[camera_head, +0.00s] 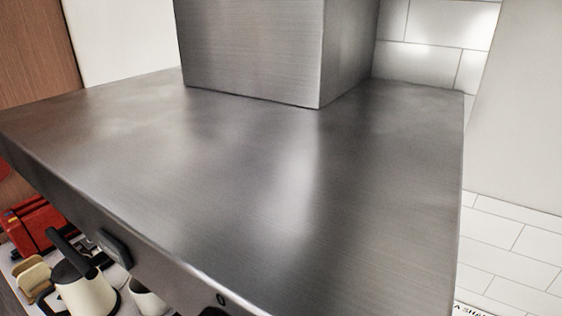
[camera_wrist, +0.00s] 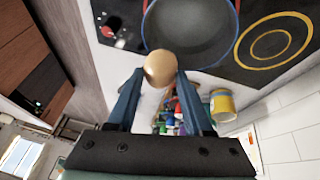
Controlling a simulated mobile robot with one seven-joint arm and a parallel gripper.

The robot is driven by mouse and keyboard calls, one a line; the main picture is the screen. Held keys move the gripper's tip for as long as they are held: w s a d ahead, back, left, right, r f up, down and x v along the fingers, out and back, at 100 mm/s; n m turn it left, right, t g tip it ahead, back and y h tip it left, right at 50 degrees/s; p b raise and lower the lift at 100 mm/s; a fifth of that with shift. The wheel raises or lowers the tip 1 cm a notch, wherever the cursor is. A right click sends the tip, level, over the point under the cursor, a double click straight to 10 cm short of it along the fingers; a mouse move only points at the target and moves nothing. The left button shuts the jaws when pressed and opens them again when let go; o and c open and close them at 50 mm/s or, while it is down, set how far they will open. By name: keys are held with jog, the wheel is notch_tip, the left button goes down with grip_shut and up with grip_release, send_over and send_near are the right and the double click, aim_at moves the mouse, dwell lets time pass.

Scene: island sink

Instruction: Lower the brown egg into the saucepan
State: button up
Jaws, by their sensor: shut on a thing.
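In the wrist view, the brown egg (camera_wrist: 161,67) sits between the tips of my gripper (camera_wrist: 158,76), which is shut on it. A wide round pan with a dark grey-blue inside, which looks like the saucepan (camera_wrist: 192,32), lies beyond the egg at the top of the view. The egg overlaps the pan's near edge in the picture. The height between egg and pan cannot be told, and the pan's far side is cut off by the frame. Neither my gripper, the egg nor the saucepan shows in the head view.
A steel range hood (camera_head: 270,190) fills most of the head view. A cream kettle (camera_head: 84,289) and a red toaster (camera_head: 40,224) stand below it at left. In the wrist view, the pan is on a black cooktop (camera_wrist: 262,68), with a yellow container (camera_wrist: 222,106) nearby.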

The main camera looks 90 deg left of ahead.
notch_tip(320, 180, down, 9)
jog(key=b, duration=0.6)
dwell(0.8)
jog(key=shift+f+b, duration=2.1)
jog(key=shift+f, duration=0.35)
dwell(1.4)
jog(key=o, duration=0.9)
jog(key=shift+c, duration=0.2)
jog(key=p+v, duration=0.8)
jog(key=v, duration=0.5)
jog(key=shift+d, duration=0.1)
